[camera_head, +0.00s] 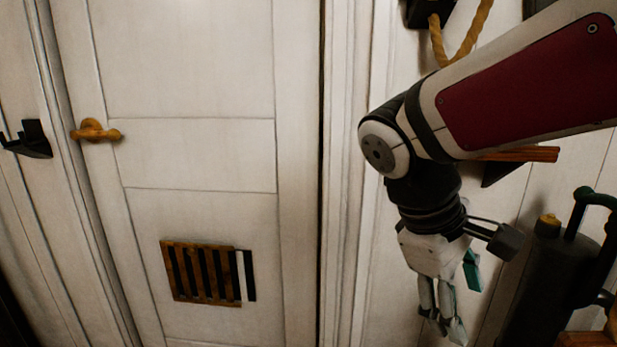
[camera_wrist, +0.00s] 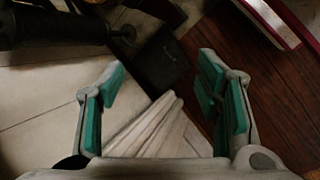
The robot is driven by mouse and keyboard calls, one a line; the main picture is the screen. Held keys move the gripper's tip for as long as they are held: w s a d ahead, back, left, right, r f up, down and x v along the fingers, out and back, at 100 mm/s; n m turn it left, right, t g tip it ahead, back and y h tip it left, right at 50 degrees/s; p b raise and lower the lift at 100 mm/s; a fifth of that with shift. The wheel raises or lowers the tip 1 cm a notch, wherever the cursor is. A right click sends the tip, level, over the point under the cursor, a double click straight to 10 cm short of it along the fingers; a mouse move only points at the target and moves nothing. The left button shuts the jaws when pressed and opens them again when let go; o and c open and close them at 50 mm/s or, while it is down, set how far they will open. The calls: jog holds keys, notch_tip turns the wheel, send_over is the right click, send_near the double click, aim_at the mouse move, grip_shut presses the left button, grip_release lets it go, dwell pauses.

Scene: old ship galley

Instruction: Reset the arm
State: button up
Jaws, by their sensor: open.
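My gripper (camera_head: 446,310) hangs down on the right side of the head view, in front of the white panelled wall. My arm comes in from the right edge and bends down at the elbow. In the wrist view my gripper (camera_wrist: 165,95) is open, with green pads on both fingers set wide apart.
A dark cylinder (camera_head: 535,285) with a curved handle stands close right of my gripper. A rope (camera_head: 458,45) hangs above. A wooden shelf (camera_head: 520,154) is behind my arm.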

jog(key=s+f+m+y, duration=0.3)
jog(key=s+m+y, duration=0.35)
jog(key=s, duration=1.25)
notch_tip(320, 180, up, 28)
jog(key=m+t+h+p, duration=0.1)
jog(key=t+p, duration=0.3)
jog(key=p, duration=2.2)
jog(key=shift+w, duration=0.15)
jog(key=shift+m, duration=0.25)
